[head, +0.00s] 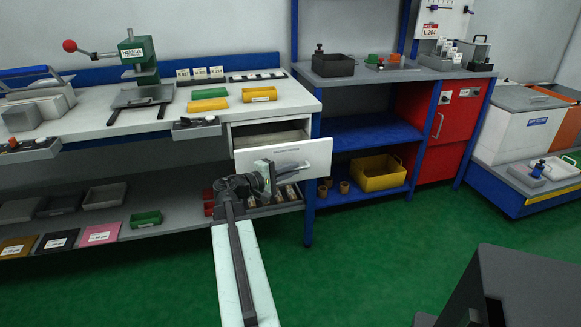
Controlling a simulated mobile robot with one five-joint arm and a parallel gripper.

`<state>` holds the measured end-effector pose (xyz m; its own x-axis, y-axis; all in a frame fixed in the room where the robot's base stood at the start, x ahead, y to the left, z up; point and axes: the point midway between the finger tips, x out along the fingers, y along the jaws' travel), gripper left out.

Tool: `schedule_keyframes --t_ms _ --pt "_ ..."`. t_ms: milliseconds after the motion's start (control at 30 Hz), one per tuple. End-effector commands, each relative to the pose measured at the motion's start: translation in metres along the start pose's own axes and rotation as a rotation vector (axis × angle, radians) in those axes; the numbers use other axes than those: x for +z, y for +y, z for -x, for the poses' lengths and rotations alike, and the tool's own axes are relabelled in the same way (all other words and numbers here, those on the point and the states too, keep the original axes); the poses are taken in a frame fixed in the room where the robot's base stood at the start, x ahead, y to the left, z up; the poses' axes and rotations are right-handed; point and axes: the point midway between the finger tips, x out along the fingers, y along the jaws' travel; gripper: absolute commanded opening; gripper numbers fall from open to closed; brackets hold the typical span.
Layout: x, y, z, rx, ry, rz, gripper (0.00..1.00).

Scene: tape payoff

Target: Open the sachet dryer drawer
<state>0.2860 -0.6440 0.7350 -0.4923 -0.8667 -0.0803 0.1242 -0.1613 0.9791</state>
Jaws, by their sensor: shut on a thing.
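A white-fronted drawer (313,154) sits under the right end of the white workbench (110,121). It stands pulled out partway, and its interior shows behind the front panel. I take it for the sachet dryer drawer, but I can read no label on it. My gripper (282,169) is at the lower left part of the drawer front and is shut on the drawer's handle, which the gripper mostly hides. My arm reaches up to it from the bottom of the picture.
A shelf (173,221) under the bench holds trays and boxes, some close below my gripper. A blue rack (370,130) with a yellow bin (378,176) stands right of the drawer. A dark box-like thing (520,285) fills the lower right. Green floor (350,270) between is clear.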

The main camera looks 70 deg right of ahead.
Motion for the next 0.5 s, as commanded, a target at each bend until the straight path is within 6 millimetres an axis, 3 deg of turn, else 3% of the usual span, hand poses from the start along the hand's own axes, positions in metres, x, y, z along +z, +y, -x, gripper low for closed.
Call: schedule_keyframes --t_ms 433,500 --pt "0.0007 -0.0004 0.0051 0.001 -0.002 0.001 0.00" --pt "0.0001 -0.0003 0.0056 0.001 0.000 0.002 0.28"
